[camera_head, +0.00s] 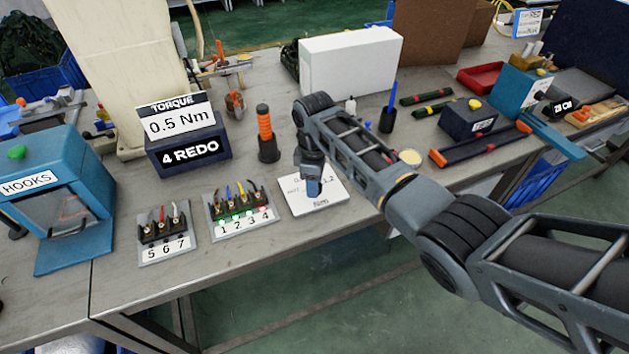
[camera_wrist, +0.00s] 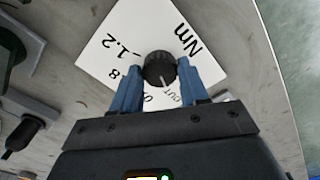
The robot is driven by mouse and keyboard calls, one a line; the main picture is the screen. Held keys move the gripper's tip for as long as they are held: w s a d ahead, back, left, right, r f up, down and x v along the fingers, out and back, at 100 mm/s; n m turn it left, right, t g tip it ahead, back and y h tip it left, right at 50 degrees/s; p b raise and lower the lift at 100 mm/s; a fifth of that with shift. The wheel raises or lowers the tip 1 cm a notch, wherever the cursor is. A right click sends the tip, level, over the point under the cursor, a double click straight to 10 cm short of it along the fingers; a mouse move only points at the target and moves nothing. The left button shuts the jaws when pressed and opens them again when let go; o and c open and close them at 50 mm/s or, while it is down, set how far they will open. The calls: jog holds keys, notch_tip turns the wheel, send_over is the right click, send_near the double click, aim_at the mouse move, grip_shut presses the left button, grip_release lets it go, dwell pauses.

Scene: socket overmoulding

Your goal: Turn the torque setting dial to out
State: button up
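The torque setting dial is a round black knob (camera_wrist: 160,68) on a white plate (camera_wrist: 118,45) lettered with Nm, 1.2, OUT and other partly hidden marks. In the wrist view its white pointer line aims down and slightly right, toward the OUT lettering. My gripper (camera_wrist: 160,72) is over the plate, with one blue finger on each side of the knob. The fingers stand apart, and I see no clear contact with the knob. In the head view my gripper (camera_head: 314,188) hides the knob, and the plate (camera_head: 328,203) lies near the table's front edge.
A box (camera_head: 188,152) reading "TORQUE 0.5 Nm" and "4 REDO" stands behind left. Numbered wire holders 1–4 (camera_head: 241,226) and 5–7 (camera_head: 166,250) are left of the plate. An orange-handled tool (camera_head: 265,125) stands upright behind it. The table in front is clear.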

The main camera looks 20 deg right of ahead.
jog(key=o, duration=0.4)
jog(key=shift+c, duration=0.2)
jog(key=shift+r, duration=3.9)
